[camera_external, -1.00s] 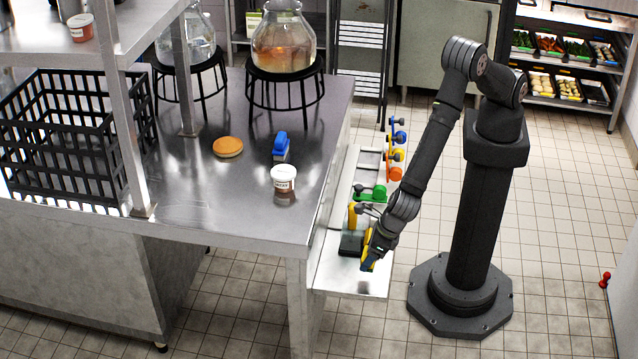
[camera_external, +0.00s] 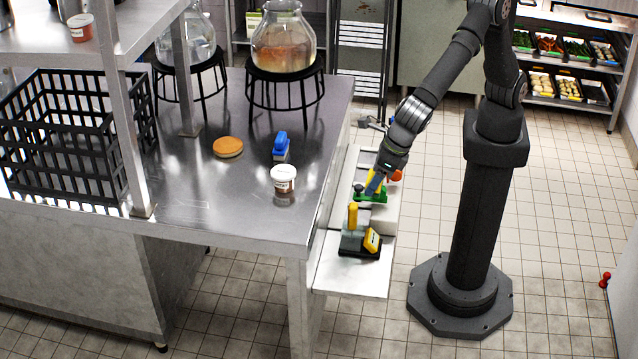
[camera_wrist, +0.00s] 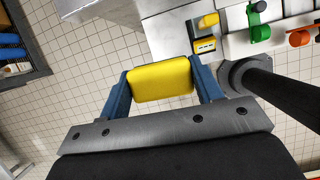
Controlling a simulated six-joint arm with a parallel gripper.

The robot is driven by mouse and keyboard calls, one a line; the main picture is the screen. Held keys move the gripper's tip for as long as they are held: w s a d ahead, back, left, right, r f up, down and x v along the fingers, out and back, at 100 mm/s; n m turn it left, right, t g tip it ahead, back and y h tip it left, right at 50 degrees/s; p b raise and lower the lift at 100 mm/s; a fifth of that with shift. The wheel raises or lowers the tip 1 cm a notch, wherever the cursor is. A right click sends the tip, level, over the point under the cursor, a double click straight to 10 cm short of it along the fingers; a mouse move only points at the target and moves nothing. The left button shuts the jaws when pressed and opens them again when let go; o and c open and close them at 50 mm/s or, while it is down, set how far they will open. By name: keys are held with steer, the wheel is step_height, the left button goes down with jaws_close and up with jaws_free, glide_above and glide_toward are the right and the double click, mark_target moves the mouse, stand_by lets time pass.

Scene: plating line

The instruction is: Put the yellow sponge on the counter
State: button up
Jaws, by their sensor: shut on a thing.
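The yellow sponge (camera_wrist: 160,80) is between the two blue fingers of my gripper (camera_wrist: 162,84) in the wrist view, clear of any surface there. In the external view my gripper (camera_external: 375,184) is over the low white ledge, to the right of the counter; the sponge is mostly hidden or too small to make out there. The steel counter (camera_external: 235,200) has bare metal at its front and middle.
The counter holds a white-lidded tub (camera_external: 284,180), a blue-handled brush (camera_external: 281,146), an orange-brown round item (camera_external: 228,147), a black crate (camera_external: 75,140) and glass vessels on stands. A yellow-and-black tool holder (camera_external: 360,238) and a green tool (camera_external: 371,196) are on the ledge.

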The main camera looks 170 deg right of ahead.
step_height(320, 180, up, 10)
steer(key=s+d+n+t, duration=0.1)
steer(key=s+d+n, duration=0.2)
steer(key=d, duration=1.3)
steer(key=s+d+n+t, duration=0.1)
steer(key=s+d+n, duration=0.15)
steer(key=d, duration=1.25)
steer(key=shift+y, duration=0.3)
steer(key=w+f, duration=0.3)
steer(key=f, duration=0.1)
steer(key=w+a+f, duration=0.1)
steer(key=w+f, duration=0.3)
steer(key=w+a+f, duration=0.1)
steer(key=w+f, duration=0.2)
steer(key=f, duration=0.1)
steer(key=shift+w, duration=0.4)
steer(key=shift+w+f, duration=0.1)
steer(key=shift+f, duration=1.9)
steer(key=shift+f, duration=0.15)
steer(key=o, duration=0.9)
steer(key=shift+o, duration=0.2)
